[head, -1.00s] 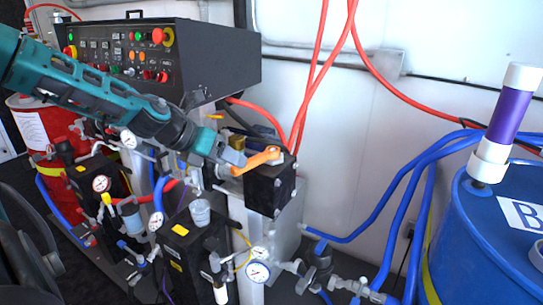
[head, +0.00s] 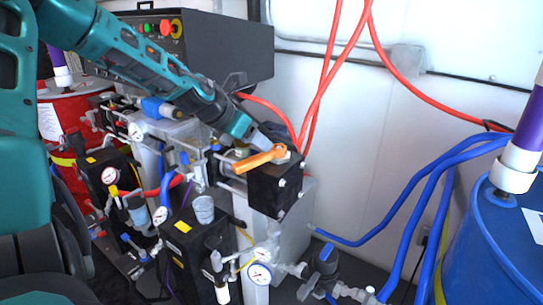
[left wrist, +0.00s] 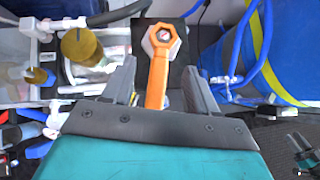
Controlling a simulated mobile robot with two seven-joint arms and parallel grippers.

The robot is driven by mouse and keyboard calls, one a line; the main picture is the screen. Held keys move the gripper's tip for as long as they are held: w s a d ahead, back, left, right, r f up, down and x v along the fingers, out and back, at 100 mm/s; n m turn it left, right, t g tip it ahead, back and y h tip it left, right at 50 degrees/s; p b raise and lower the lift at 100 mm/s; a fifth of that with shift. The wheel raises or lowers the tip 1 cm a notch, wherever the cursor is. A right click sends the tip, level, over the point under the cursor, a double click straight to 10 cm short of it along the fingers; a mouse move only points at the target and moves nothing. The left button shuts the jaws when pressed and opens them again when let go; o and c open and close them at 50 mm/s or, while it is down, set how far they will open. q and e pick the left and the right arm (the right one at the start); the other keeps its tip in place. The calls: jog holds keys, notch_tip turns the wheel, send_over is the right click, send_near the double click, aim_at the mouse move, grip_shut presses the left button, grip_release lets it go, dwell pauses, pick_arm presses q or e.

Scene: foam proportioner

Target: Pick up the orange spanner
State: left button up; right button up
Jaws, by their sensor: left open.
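The orange spanner (head: 259,159) lies on top of a black block (head: 274,186), its ring end around a nut at the block's top. In the left wrist view the spanner (left wrist: 157,75) runs from its ring end, at the top, down toward my gripper's palm. My left gripper (head: 262,143) is at the block, close to the spanner. In the left wrist view its two fingers (left wrist: 160,88) are open, one on each side of the spanner handle, with gaps on both sides. The handle's lower end meets the palm edge in that view.
A black control box (head: 225,50) stands behind my left arm. Red hoses (head: 325,75) hang behind the block and blue hoses (head: 400,200) run to its right. A blue drum (head: 495,245) stands at right. Gauges and pump parts crowd the lower left.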

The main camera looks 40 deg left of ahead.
aim_at(264, 153)
pick_arm(q)
jog(key=shift+s+b+x, duration=0.2)
jog(key=shift+b+x, duration=0.15)
jog(key=shift+x, duration=1.9)
jog(key=shift+w+d+f, duration=0.1)
jog(key=shift+w+f, duration=0.25)
jog(key=shift+f, duration=0.15)
grip_shut()
